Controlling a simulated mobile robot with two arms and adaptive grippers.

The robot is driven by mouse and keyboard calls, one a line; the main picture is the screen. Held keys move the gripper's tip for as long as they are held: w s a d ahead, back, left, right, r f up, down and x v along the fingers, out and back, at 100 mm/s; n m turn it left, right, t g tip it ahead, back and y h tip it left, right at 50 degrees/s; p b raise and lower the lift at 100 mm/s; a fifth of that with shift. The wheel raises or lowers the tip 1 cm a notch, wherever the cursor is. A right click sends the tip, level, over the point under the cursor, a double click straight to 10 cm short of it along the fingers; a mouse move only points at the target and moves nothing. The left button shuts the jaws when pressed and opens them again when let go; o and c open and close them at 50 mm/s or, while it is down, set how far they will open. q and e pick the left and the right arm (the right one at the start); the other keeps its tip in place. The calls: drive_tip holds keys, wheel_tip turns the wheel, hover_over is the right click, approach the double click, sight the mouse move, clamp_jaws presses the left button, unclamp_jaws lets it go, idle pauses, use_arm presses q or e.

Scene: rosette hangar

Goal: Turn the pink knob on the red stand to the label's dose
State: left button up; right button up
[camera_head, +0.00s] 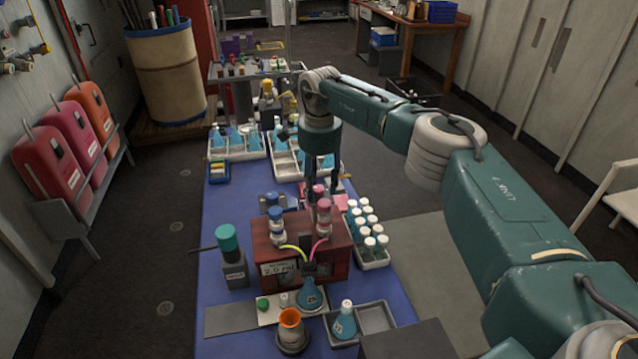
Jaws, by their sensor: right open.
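The dark red stand (262,242) stands on the blue table top, with a white label (277,269) on its front that seems to read 2.0 ml, too small to be sure. A dispenser with a pink knob (324,205) stands on its right half, one with a blue knob (275,212) on its left. A pink tube and a yellow tube run to the front. My right gripper (313,190) points down, open, just behind and above the pink knob, apart from it as far as I can tell. Its fingertips are partly hidden. My left gripper is not in view.
Blue flasks (311,294) stand in front of the red stand, near an orange-topped vessel (290,332). A rack of white-capped bottles (372,255) is close on the right, a green-capped bottle (228,243) on the left. More dispensers and flask trays (284,168) lie behind.

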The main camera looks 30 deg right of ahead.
clamp_jaws()
drive_tip(key=shift+r, duration=0.1)
drive_tip(key=m, duration=0.4)
drive_tip(key=shift+m, duration=0.4)
drive_tip(key=m+p, duration=0.1)
drive_tip(key=m, duration=1.1)
drive_tip(key=shift+m, duration=0.4)
drive_tip(key=m+p, duration=0.1)
drive_tip(key=m, duration=0.5)
drive_tip(key=shift+w+a, duration=0.1)
drive_tip(key=shift+m, duration=0.3)
